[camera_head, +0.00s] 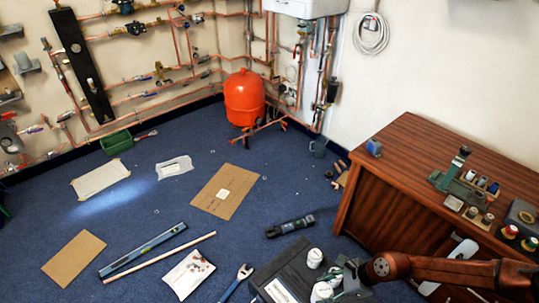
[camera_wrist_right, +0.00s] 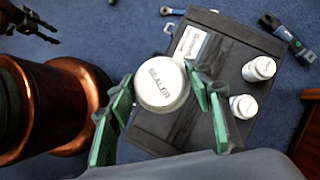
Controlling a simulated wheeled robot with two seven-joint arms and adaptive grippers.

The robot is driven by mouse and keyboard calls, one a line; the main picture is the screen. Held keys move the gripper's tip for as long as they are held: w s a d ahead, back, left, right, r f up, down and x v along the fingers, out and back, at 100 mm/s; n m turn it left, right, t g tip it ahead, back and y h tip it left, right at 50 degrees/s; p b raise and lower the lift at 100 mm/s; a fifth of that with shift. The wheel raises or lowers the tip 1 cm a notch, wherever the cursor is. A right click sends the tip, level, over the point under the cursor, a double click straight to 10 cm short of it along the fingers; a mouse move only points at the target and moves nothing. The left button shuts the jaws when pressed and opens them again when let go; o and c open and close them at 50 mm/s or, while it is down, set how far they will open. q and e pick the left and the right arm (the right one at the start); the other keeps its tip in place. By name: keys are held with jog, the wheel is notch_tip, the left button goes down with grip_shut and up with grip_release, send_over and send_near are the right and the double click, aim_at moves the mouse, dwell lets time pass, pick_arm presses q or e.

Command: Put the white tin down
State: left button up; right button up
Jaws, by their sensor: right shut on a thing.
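The white tin (camera_wrist_right: 161,84), its round top lettered "SEALER", sits between the green-padded fingers of my right gripper (camera_wrist_right: 160,112) in the right wrist view. The gripper is shut on it. In the head view the tin (camera_head: 321,291) shows at the bottom, beside my right gripper (camera_head: 346,281), partly cut by my arm. The tin is over a dark flat case (camera_wrist_right: 215,38) with a white label; I cannot tell if it touches it. A dark claw, seemingly my left gripper (camera_wrist_right: 42,24), shows at the top left of the wrist view; its opening is unclear.
Two other white containers (camera_wrist_right: 259,68) (camera_wrist_right: 243,106) stand on the case, right of the tin. A black torch-like tool (camera_head: 290,226) and a wrench (camera_head: 237,281) lie nearby on the blue carpet. A wooden desk (camera_head: 375,195) stands right.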

jog(key=s+a+r+n+g+h, duration=0.1)
jog(key=s+a+r+n+g, duration=0.45)
jog(key=n, duration=0.45)
jog(key=w+d+r+n+g+h, duration=0.2)
jog(key=d+r+n+h, duration=0.3)
jog(key=d+r+n, duration=0.45)
pick_arm(q)
jog(key=s+a+r+p, duration=0.1)
jog(key=s+a+p, duration=0.1)
jog(key=s+p, duration=1.1)
jog(key=p, duration=0.4)
jog(key=shift+r+m+t+p, duration=0.25)
jog(key=shift+m+t+p, duration=0.05)
jog(key=shift+m+p, duration=0.1)
pick_arm(e)
jog(key=s+r, duration=0.9)
jog(key=r, duration=0.3)
jog(key=shift+s+a+r, duration=0.3)
pick_arm(q)
jog(key=shift+a, duration=0.1)
pick_arm(e)
jog(key=shift+d+r+n, duration=0.1)
jog(key=shift+n, duration=0.15)
pick_arm(q)
jog(key=shift+w, duration=0.1)
